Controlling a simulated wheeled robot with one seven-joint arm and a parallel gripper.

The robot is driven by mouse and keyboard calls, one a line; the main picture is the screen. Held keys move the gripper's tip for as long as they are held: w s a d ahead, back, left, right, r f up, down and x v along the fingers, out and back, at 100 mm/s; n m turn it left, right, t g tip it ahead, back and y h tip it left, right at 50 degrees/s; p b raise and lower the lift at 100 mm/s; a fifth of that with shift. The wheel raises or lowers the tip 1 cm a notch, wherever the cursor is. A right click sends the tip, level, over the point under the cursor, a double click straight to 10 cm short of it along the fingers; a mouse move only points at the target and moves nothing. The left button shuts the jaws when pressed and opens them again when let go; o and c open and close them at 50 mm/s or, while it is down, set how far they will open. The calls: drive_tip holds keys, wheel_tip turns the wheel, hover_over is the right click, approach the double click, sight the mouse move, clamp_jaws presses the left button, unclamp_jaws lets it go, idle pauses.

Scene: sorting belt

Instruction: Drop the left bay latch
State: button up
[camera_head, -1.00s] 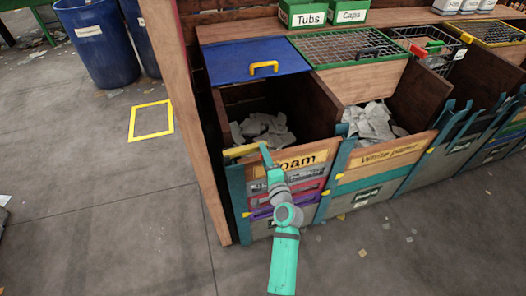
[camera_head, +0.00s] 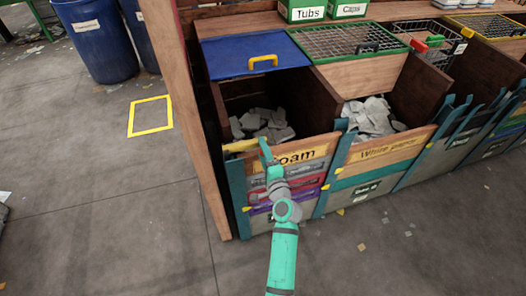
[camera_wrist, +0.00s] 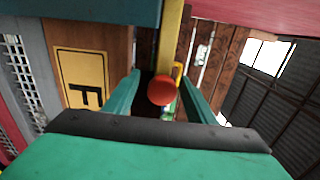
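The left bay is the one labelled Foam (camera_head: 300,157), with grey foam scraps inside. Its latch, a yellow bar (camera_head: 240,146), lies almost level at the top left corner of the front panel. In the wrist view the yellow bar (camera_wrist: 171,35) comes down from the top, with a red ball knob (camera_wrist: 162,90) in front of it. My gripper (camera_head: 265,148) is at the right end of the bar. In the wrist view its teal fingers (camera_wrist: 160,92) are apart, one on each side of the knob, with gaps visible. The knob is hidden in the head view.
A blue lid (camera_head: 240,58) with a yellow handle lies behind the Foam bay. The White paper bay (camera_head: 385,151) stands to its right. A wooden post (camera_head: 185,120) stands close on the left. The floor at left is open, with a yellow marked square (camera_head: 150,116).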

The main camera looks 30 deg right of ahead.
drive_tip(key=v, duration=1)
drive_tip(key=shift+s, duration=0.4)
drive_tip(key=shift+a, duration=0.1)
drive_tip(key=s+a+f+n+g+y, duration=0.1)
drive_tip(key=s+a+f+n, duration=0.35)
drive_tip(key=s+a, duration=0.3)
drive_tip(key=s+a+f+n+g, duration=0.2)
drive_tip(key=s+a+f+n, duration=0.25)
drive_tip(key=s+a, duration=0.35)
drive_tip(key=s+a+r+n+y, duration=0.2)
drive_tip(key=s+a+r+n, duration=0.2)
drive_tip(key=s+a+n, duration=0.2)
drive_tip(key=s+a+r+n+t+y, duration=0.1)
drive_tip(key=s+a+r+n, duration=0.3)
drive_tip(key=s+a, duration=0.5)
drive_tip(key=shift+a+r+n+y, duration=0.45)
drive_tip(key=shift+a+n, duration=0.4)
drive_tip(key=shift+n, duration=0.35)
drive_tip(key=shift+s, duration=0.25)
drive_tip(key=shift+w, duration=0.1)
